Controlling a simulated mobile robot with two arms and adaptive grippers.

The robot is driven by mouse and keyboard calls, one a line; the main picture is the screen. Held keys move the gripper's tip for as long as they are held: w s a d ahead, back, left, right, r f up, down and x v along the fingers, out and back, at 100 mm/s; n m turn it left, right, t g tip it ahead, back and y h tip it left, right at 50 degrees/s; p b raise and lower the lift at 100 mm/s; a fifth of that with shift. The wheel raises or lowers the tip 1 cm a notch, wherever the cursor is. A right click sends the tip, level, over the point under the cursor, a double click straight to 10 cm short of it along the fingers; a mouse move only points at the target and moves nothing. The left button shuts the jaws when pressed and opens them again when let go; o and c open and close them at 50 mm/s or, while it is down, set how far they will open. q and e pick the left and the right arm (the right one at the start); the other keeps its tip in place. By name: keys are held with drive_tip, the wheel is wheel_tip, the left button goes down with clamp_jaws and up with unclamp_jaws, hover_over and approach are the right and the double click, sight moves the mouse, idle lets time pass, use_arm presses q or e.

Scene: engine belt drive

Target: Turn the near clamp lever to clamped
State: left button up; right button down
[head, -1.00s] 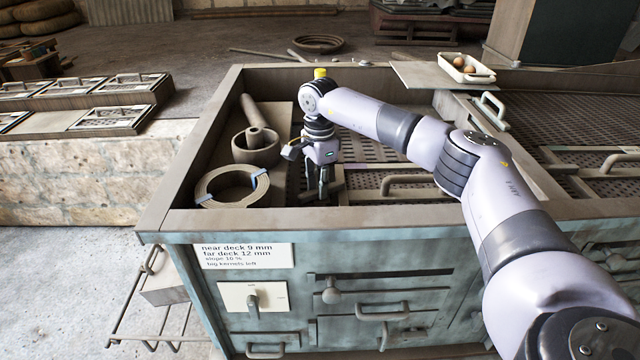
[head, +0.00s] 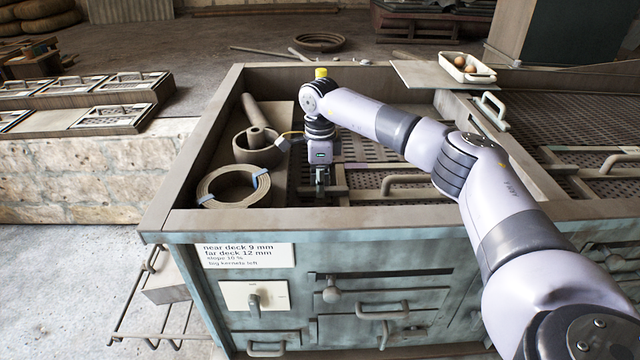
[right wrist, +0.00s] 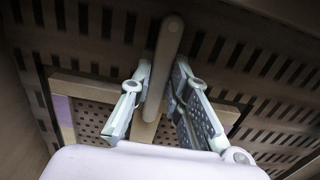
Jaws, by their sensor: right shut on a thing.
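The near clamp lever (right wrist: 166,50) is a rounded grey-brown bar in the right wrist view, running between the two fingers of my right gripper (right wrist: 161,72). The fingers close on it from both sides, over a slotted deck. In the head view my right gripper (head: 322,186) points down inside the near left part of the machine, just behind the front rim, and hides most of the lever. I cannot read the lever's marked position. My left gripper is in neither view.
A coil with blue ties (head: 233,186) and a round pot (head: 257,147) stand left of the gripper. A deck handle (head: 410,180) is close on its right. The machine's front rim (head: 390,218) is nearby. A tray with eggs (head: 466,68) sits at the back right.

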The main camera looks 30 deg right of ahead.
drive_tip(key=shift+r, duration=0.1)
drive_tip(key=c, duration=1.5)
unclamp_jaws()
wheel_tip(320, 180, up, 12)
drive_tip(key=shift+f, duration=0.1)
